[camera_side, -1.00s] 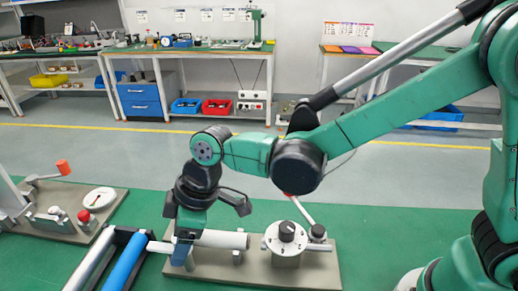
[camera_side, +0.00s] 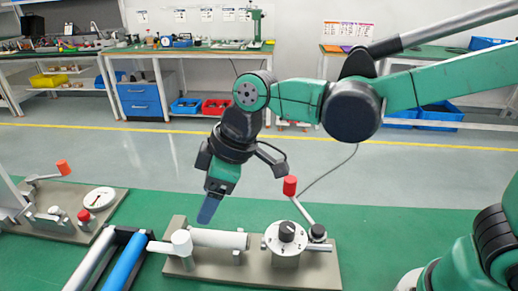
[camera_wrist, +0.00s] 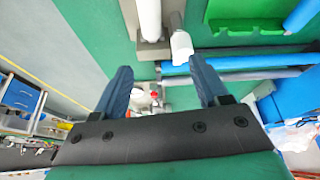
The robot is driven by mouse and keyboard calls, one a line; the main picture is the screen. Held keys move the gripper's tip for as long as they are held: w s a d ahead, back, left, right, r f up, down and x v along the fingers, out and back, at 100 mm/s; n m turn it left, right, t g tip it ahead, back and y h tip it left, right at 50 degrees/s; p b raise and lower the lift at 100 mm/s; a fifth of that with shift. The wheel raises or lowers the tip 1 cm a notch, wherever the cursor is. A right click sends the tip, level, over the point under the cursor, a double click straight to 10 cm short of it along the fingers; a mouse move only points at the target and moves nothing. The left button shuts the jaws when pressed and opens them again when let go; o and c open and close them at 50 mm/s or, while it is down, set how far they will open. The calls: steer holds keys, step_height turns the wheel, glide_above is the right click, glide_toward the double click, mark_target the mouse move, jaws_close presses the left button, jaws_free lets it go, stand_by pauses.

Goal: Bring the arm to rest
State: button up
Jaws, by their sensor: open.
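My gripper (camera_side: 208,210) hangs in the air above and behind the near fixture, tilted, with its fingers pointing down. In the wrist view my gripper (camera_wrist: 160,88) shows two blue fingers spread apart with nothing held between them. The near fixture's beige base plate (camera_side: 310,278) carries a white cylinder (camera_side: 218,238), a white upright post (camera_side: 181,243) and a round dial (camera_side: 287,232) with a black knob. A lever with a red handle (camera_side: 290,186) rises by the dial. My fingertips are apart from all of these.
Rollers, one of them blue (camera_side: 125,262), lie left of the near fixture. A second fixture with an orange-handled crank (camera_side: 63,167) and a red knob (camera_side: 84,215) stands at the left. Workbenches (camera_side: 200,48) line the back.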

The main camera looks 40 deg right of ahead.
steer(key=s+d+m+t+h, duration=0.1)
steer(key=s+d+m+t, duration=0.1)
steer(key=d+m, duration=0.3)
steer(key=s+d+m+t+h, duration=0.2)
steer(key=d+m, duration=0.3)
steer(key=d, duration=0.7)
steer(key=shift+s+d+r+h, duration=0.2)
steer(key=shift+s+d+h, duration=0.15)
steer(key=shift+s, duration=0.2)
